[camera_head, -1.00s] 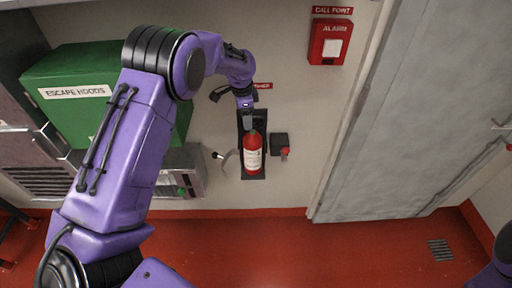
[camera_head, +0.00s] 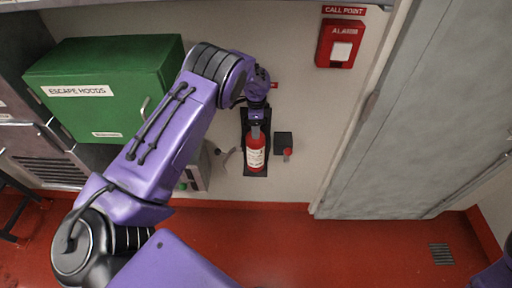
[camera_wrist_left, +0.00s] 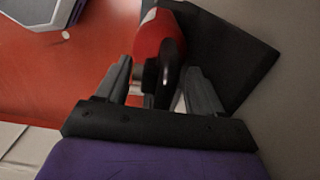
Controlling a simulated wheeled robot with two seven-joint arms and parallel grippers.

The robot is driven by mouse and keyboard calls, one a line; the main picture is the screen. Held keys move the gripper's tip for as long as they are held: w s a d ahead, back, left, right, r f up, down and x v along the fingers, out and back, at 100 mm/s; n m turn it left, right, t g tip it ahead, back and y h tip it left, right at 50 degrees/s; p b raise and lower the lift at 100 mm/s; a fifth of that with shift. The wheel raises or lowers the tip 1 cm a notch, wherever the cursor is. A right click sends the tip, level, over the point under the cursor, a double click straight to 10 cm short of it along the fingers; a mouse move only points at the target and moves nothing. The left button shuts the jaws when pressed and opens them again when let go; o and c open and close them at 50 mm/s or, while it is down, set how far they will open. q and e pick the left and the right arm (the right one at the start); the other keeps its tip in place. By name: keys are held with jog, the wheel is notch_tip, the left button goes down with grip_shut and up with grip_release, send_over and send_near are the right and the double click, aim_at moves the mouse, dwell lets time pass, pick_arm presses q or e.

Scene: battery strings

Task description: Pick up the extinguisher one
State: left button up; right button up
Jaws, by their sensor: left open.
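The red extinguisher (camera_head: 255,152) with a white label stands upright against a black backplate (camera_head: 262,172) on the wall. It also shows in the left wrist view (camera_wrist_left: 158,38), with its dark valve and handle toward my gripper. My left gripper (camera_head: 256,121) is at the top of the extinguisher. In the left wrist view its two fingers (camera_wrist_left: 158,84) are apart, one on each side of the valve and handle. I cannot tell whether they touch it. My right gripper is not in view; a purple piece of my right arm shows at the lower right edge.
A black box with a red knob (camera_head: 284,143) is on the wall just right of the extinguisher. A green escape hoods cabinet (camera_head: 105,85) is at left. A red alarm call point (camera_head: 340,43) and a grey door (camera_head: 415,110) are at right. The red floor (camera_head: 330,245) is clear.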

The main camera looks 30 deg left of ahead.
pick_arm(q)
jog(key=shift+f, duration=0.15)
jog(key=shift+s, duration=0.15)
jog(key=shift+c, duration=0.4)
grip_shut()
jog(key=shift+d, duration=0.1)
dwell(0.6)
jog(key=shift+r, duration=0.2)
